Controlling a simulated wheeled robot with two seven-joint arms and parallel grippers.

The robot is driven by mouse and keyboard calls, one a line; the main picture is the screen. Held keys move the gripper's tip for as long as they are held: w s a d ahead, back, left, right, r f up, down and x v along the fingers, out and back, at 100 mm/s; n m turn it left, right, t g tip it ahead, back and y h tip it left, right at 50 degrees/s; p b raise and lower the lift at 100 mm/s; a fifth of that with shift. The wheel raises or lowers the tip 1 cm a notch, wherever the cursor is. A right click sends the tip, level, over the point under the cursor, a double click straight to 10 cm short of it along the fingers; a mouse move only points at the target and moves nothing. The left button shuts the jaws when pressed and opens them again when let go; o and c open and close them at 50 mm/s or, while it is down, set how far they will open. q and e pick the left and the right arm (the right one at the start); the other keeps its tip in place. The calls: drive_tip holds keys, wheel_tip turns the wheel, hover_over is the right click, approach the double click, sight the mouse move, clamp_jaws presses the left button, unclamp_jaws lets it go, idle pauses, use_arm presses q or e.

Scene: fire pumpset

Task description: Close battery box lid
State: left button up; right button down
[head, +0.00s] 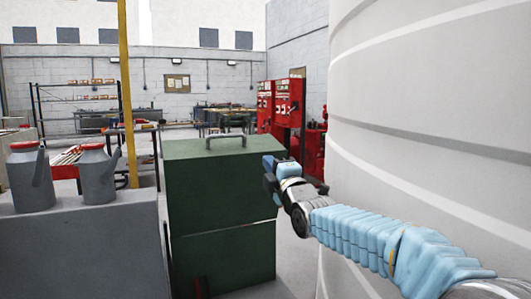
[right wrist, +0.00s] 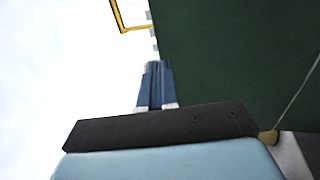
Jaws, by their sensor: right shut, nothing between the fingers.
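The green battery box (head: 222,255) stands in the middle of the head view. Its lid (head: 215,185) is the upper green part, with a handle (head: 226,138) on top and a seam below it across the front. I cannot tell whether the lid is fully down. My right gripper (head: 268,170) is at the box's upper right edge, shut and empty. In the right wrist view its fingers (right wrist: 154,68) are together beside a dark green surface (right wrist: 235,65); whether they touch it is unclear. My left gripper is not in view.
A large pale cylindrical tank (head: 430,100) stands close on the right, beside my right arm. Two grey metal cans (head: 97,175) stand on a grey block (head: 80,245) at the left. A yellow pole (head: 126,90) rises behind. Red cabinets (head: 288,103) stand farther back.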

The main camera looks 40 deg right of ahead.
sight(261, 152)
drive_tip(key=shift+p+x, duration=0.45)
drive_tip(key=shift+x, duration=1.25)
